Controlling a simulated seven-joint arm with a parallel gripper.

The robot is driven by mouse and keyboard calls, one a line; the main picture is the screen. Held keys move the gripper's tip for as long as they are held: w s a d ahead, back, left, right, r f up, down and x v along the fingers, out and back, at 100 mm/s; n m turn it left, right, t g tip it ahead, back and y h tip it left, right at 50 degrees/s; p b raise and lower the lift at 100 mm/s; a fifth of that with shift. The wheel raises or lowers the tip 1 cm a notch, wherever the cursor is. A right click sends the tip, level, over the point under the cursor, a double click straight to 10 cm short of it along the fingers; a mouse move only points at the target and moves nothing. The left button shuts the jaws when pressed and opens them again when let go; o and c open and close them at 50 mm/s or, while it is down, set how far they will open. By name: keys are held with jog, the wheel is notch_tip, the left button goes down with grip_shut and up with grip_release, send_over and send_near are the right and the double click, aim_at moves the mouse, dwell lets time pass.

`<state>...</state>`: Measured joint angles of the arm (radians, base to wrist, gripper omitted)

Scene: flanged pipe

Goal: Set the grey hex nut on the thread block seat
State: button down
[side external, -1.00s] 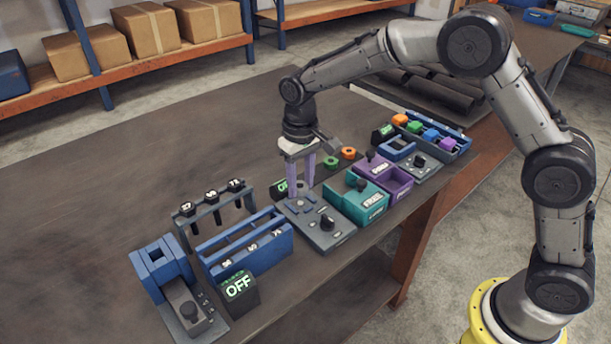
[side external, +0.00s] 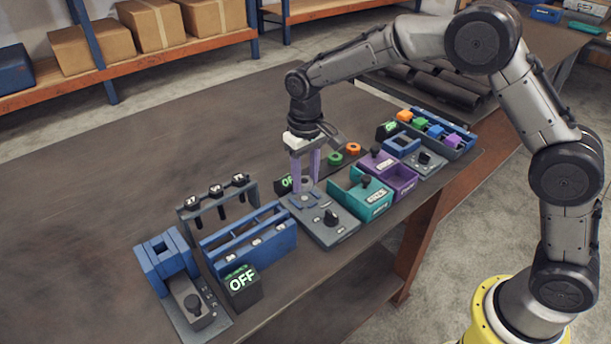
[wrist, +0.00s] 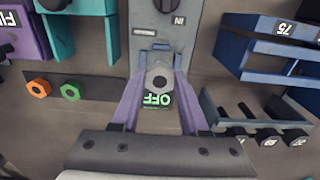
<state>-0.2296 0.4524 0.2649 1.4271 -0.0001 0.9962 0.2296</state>
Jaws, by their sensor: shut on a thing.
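The grey hex nut (wrist: 160,81) is between my fingertips in the wrist view, its dark hole facing the camera. My gripper (wrist: 160,74) is shut on it. In the side view my gripper (side external: 306,187) points down with its purple fingers over the back end of a grey plate (side external: 333,232). Small blue blocks of the thread block seat (side external: 297,200) show beside the fingertips there, and the seat also shows at the fingertips in the wrist view (wrist: 160,48). I cannot tell whether the nut touches the seat; the fingers and nut hide part of it.
A black knob (side external: 331,217) stands on the same plate. A teal bin (side external: 361,196) is right of it and a blue rack (side external: 250,242) left. An OFF sign (wrist: 158,99) is close behind the nut. Green (side external: 335,159) and orange (side external: 353,149) nuts lie behind the bins.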

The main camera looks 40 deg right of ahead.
aim_at(305, 182)
jog(key=shift+f, duration=0.1)
jog(key=shift+f, duration=1.1)
jog(key=shift+f, duration=0.45)
jog(key=shift+c, duration=1.7)
grip_release()
jog(key=shift+o, duration=0.3)
jog(key=shift+o, duration=1.4)
jog(key=shift+r, duration=0.1)
